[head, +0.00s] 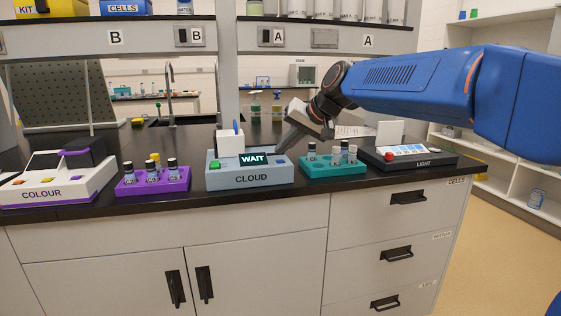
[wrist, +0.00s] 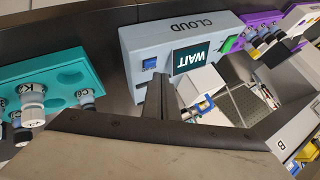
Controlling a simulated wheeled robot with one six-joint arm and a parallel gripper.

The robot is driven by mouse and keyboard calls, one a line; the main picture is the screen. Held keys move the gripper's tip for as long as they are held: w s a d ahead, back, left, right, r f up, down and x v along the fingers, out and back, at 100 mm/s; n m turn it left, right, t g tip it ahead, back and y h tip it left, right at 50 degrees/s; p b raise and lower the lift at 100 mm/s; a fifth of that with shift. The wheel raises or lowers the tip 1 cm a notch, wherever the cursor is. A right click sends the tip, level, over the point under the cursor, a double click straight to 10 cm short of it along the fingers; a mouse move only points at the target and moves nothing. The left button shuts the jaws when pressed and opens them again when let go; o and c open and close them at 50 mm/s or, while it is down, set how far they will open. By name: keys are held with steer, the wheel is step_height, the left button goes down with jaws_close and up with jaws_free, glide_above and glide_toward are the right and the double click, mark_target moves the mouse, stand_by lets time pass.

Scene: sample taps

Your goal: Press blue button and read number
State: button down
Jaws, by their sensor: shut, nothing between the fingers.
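The grey-blue CLOUD box (head: 249,180) stands on the black bench. Its dark display (head: 254,159) reads WAIT and shows no number; the same word shows upside down in the wrist view (wrist: 193,56). The blue button (wrist: 150,64) is on the box's top, beside the display. My gripper (head: 281,150) reaches down from the right, with its tip at the button end of the box. In the wrist view my shut, empty fingers (wrist: 158,82) are right next to the button; I cannot tell whether they touch it. A white holder with a blue piece (head: 230,143) stands at the box's back.
A teal rack of vials (head: 333,168) stands close to the right, then the LIGHT device (head: 410,158) with a red button. A purple rack (head: 153,183) and the COLOUR device (head: 55,182) stand to the left. The bench's front edge is near.

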steer(key=shift+r, duration=2.5)
steer(key=h, duration=0.2)
glide_toward(284, 163)
steer(key=s+d+f, duration=0.2)
steer(key=s+d, duration=0.1)
steer(key=d, duration=0.2)
steer(key=s+d+f+h, duration=0.1)
steer(key=s+d+f, duration=0.6)
steer(key=s, duration=0.3)
steer(key=s+d+f+m+h, duration=0.1)
steer(key=s+d+f+h, duration=0.1)
steer(key=s+d+f, duration=0.6)
steer(key=s+d+f+h, duration=0.2)
steer(key=s+d+f, duration=0.5)
steer(key=s+f, duration=0.3)
steer(key=s, duration=0.3)
steer(key=shift+f+g, duration=0.3)
steer(key=shift+g, duration=0.1)
steer(key=shift+s+d, duration=0.1)
steer(key=shift+d, duration=0.05)
